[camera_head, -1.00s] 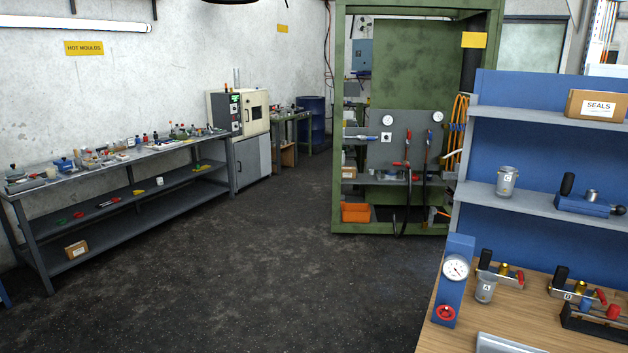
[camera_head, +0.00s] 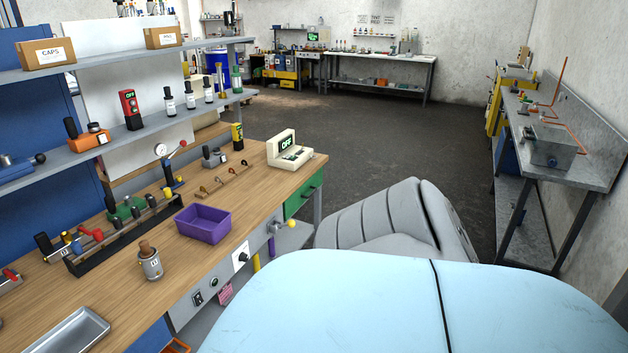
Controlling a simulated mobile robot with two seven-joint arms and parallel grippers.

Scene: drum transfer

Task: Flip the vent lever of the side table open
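A grey metal table (camera_head: 575,165) stands along the right wall. On it sits a grey box-shaped tank (camera_head: 553,146) with orange pipes (camera_head: 558,82) rising behind and beside it. Small fittings show around the tank, but they are too small to tell whether one is a vent lever or how it is set. The frames do not show for certain which table is the side table. Neither of my grippers is in view.
A wooden workbench (camera_head: 255,187) on the left carries a purple bin (camera_head: 202,223), a metal tray (camera_head: 62,330), a tool rack and a white device (camera_head: 290,150). Shelves stand behind it. Another table (camera_head: 385,85) stands at the back.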

